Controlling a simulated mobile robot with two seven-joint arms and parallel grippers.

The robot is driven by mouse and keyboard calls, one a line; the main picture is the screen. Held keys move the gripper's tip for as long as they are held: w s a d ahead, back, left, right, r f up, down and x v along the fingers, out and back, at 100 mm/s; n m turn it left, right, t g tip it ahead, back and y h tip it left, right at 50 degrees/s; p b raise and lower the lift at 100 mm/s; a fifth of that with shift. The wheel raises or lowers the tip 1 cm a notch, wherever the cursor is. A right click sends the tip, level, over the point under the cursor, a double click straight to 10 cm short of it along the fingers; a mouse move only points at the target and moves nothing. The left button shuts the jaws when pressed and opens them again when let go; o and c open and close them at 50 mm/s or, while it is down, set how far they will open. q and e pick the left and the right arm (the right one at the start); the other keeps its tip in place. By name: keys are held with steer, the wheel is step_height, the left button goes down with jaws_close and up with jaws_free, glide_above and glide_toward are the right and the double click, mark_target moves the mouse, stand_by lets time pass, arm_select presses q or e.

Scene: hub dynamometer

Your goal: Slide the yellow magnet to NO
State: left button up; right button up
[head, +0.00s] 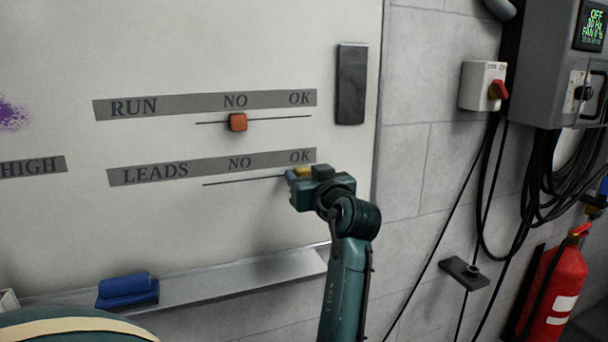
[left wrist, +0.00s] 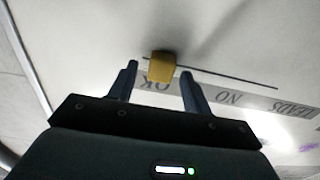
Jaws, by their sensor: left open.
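The yellow magnet (head: 304,172) sits on the whiteboard at the OK end of the LEADS line, mostly hidden behind my left gripper in the head view. In the left wrist view the yellow magnet (left wrist: 162,67) lies between the tips of the open fingers. My left gripper (head: 296,174) is at the magnet, and its two fingers also show in the left wrist view (left wrist: 158,80), apart on either side. I cannot tell whether they touch it. The word NO (head: 240,162) on the LEADS strip is left of the magnet. My right gripper is not in view.
An orange magnet (head: 237,122) sits under NO on the RUN line above. A dark block (head: 351,84) is on the board's right side. A blue eraser (head: 127,288) lies on the tray (head: 230,282) below. The LEADS line left of the yellow magnet is clear.

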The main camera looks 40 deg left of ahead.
arm_select(q)
steer(key=shift+c, duration=0.2)
jaws_close()
stand_by(0.5)
